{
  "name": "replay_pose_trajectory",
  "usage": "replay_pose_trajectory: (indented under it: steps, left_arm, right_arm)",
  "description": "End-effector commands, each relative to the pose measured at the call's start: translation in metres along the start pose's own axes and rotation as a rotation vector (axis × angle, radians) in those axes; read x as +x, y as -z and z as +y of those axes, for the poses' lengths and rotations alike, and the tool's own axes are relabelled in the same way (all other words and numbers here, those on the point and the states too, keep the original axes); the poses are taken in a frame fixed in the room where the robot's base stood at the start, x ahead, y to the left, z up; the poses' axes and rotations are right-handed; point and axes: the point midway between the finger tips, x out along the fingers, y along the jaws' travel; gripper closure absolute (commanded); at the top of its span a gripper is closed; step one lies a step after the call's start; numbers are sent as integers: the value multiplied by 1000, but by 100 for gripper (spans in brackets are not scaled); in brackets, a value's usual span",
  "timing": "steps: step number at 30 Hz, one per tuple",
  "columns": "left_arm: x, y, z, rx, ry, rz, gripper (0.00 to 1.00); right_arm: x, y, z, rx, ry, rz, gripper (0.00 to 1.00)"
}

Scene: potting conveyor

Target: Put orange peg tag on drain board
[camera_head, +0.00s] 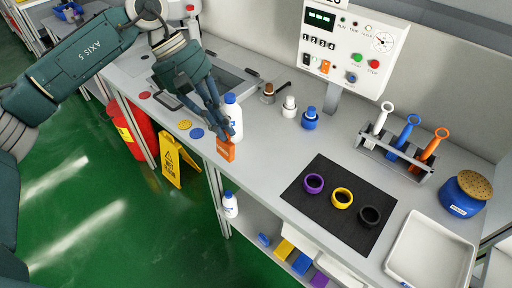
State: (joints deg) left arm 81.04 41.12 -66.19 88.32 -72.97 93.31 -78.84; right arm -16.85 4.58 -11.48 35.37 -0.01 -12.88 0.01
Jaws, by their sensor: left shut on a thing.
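The orange peg tag (226,149) is a small orange piece near the front edge of the grey counter. My left gripper (223,132) reaches down from the upper left and is shut on the tag's upper part. Whether the tag touches the counter is hard to tell. A recessed grey sink area (236,80) lies behind and partly under my left gripper. I cannot clearly tell the drain board apart from it, as my gripper and arm cover part of that area. My right gripper is not in view.
A white bottle (234,118) with a blue cap stands right beside my left gripper. Red, yellow and blue discs (197,133) lie to the left. A black mat (325,225) with three rings, a brush rack (392,160) and a white tray (432,252) are to the right.

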Motion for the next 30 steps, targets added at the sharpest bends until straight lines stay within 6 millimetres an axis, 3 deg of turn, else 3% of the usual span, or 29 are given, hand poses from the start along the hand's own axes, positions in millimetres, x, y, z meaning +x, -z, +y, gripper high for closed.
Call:
replay_pose_trajectory:
  steps: [1,3,7,11,15,18,23,30]
  left_arm:
    - [4,-2,18,-91,-56,9,100]
    - [-1,-7,43,-237,-138,28,100]
    - [-10,-19,83,-494,-283,67,100]
    - [-20,-32,117,-723,-416,104,100]
    - [-29,-43,143,-920,-532,137,100]
    - [-34,-48,154,-1013,-586,154,100]
    - [-31,-46,159,-1080,-620,168,100]
    - [20,-21,148,-1084,-616,169,100]
  right_arm:
    - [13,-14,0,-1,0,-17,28]
    - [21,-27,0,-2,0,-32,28]
    - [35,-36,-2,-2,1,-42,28]
    - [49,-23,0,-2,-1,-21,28]
    - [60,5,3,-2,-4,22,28]
    - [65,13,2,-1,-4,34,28]
    - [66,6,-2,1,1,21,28]
    - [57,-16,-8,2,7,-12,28]
